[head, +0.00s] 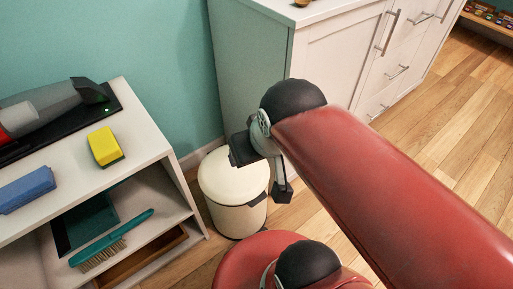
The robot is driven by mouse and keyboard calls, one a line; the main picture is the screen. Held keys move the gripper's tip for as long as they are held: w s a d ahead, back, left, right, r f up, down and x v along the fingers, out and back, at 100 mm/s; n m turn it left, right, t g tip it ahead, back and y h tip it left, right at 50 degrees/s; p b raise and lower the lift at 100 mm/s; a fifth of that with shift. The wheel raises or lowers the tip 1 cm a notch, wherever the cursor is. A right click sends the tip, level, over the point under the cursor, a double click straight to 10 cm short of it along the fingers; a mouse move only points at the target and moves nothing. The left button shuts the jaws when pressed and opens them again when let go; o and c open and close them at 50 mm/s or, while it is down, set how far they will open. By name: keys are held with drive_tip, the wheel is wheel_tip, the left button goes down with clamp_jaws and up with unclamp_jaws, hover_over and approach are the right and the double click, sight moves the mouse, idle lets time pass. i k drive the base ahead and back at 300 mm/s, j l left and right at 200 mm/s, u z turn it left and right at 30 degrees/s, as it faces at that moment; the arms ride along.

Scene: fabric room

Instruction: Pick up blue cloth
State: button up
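The blue cloth (26,189) looks like a folded, block-shaped bundle. It lies on the white shelf unit's top near its front edge, at the left of the head view. My gripper (262,172) is near the middle of the view, well to the right of the cloth and apart from it. Its two dark fingers are spread, with nothing seen between them. My red arm reaches in from the lower right.
A yellow sponge (104,146) and a grey-red handheld vacuum (50,103) share the white shelf unit (135,125). A brush (110,240) and dustpan (88,215) lie below. A cream bin (233,185) stands behind my gripper; a white cabinet (335,50) is beyond.

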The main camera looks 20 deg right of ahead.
sight(30, 187)
drive_tip(key=j+u, duration=0.1)
drive_tip(key=u, duration=0.4)
drive_tip(key=j+u, duration=0.1)
drive_tip(key=u, duration=0.85)
drive_tip(key=z, duration=2.5)
drive_tip(key=u, duration=2.5)
drive_tip(key=i+j+z, duration=0.2)
drive_tip(key=j, duration=0.2)
drive_tip(key=k, duration=0.1)
